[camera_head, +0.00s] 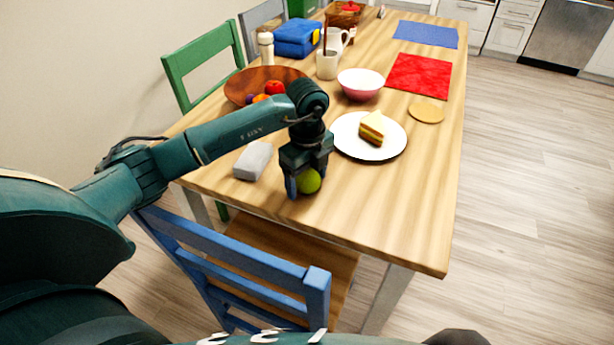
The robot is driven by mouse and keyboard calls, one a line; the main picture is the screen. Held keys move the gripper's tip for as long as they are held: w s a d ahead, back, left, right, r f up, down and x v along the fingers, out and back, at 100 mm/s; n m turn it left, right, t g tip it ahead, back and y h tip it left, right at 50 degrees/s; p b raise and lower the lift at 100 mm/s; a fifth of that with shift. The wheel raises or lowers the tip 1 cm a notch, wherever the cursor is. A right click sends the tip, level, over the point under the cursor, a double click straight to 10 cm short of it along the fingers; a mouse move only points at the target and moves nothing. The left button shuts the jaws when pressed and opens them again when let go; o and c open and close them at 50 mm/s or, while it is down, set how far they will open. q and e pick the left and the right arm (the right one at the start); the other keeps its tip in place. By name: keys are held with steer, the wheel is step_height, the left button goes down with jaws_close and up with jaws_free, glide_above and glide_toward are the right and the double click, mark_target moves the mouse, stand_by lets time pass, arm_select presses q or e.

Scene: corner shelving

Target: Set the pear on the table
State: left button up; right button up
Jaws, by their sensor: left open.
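The green pear (310,181) is at the near edge of the wooden table (400,225), directly below and partly behind my left gripper (304,187). My left gripper points down with its fingers open, one on the pear's left and the other near its right side. The fingers hide part of the pear. It appears to rest on the tabletop, but its underside is hard to make out. My right gripper is not in view.
A grey block (254,161) lies left of the gripper. A white plate (345,147) with a cake slice (371,127) is to the right. A wooden fruit bowl (240,88) and pink bowl (361,84) stand farther back. A blue chair (250,262) is in front. The table's right front is clear.

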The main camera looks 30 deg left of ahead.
arm_select(q)
steer(key=shift+r, duration=0.2)
step_height(320, 180, up, 12)
steer(key=shift+f+p, duration=0.1)
steer(key=shift+p, duration=0.35)
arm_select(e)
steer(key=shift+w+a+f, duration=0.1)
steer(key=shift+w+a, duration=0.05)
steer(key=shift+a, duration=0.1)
